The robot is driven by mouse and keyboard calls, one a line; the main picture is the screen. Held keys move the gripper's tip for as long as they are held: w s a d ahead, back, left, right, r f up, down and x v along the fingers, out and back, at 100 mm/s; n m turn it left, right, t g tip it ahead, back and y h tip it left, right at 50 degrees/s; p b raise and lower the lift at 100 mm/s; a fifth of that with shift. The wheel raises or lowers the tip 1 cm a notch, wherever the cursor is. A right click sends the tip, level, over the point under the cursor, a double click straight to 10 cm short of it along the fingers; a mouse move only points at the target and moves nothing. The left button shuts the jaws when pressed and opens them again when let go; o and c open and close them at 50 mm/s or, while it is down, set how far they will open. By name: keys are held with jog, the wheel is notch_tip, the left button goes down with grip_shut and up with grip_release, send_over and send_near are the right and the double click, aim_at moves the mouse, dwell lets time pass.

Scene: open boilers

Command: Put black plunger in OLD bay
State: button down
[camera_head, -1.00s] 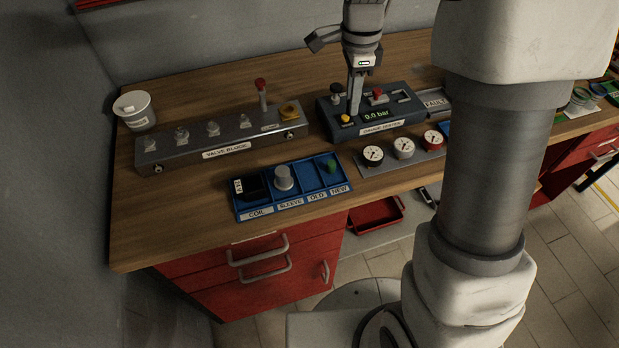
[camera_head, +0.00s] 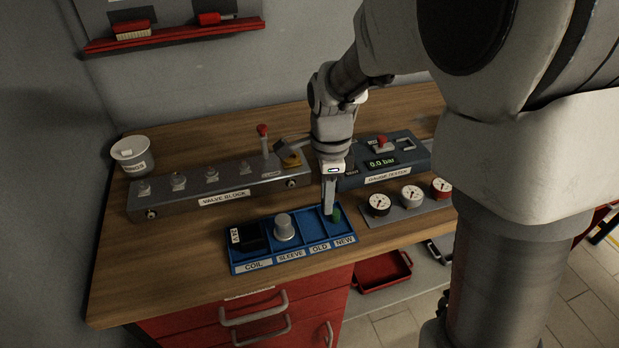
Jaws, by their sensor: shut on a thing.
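My gripper (camera_head: 328,208) points down at the right part of the blue tray (camera_head: 240,262), with its fingertips low by the OLD and NEW bays. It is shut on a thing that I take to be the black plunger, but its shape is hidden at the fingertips. The OLD bay (camera_head: 312,232) shows no clear object in its visible part. A green piece (camera_head: 336,214) sits in the NEW bay, partly behind the fingers. I cannot tell whether the fingertips touch the tray.
A grey sleeve (camera_head: 284,228) stands in the SLEEVE bay and a black coil (camera_head: 251,236) in the COIL bay. The valve block (camera_head: 220,186) lies behind the tray, the gauge tester (camera_head: 384,165) behind right. Gauges (camera_head: 411,195) stand close at right. Bare wood lies left.

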aim_at(335, 216)
jog(key=a+f, duration=0.2)
jog(key=a, duration=0.1)
jog(key=shift+w, duration=0.4)
jog(key=shift+f+b, duration=0.35)
jog(key=shift+f, duration=1.6)
jog(key=shift+f, duration=0.1)
jog(key=c, duration=0.7)
grip_release()
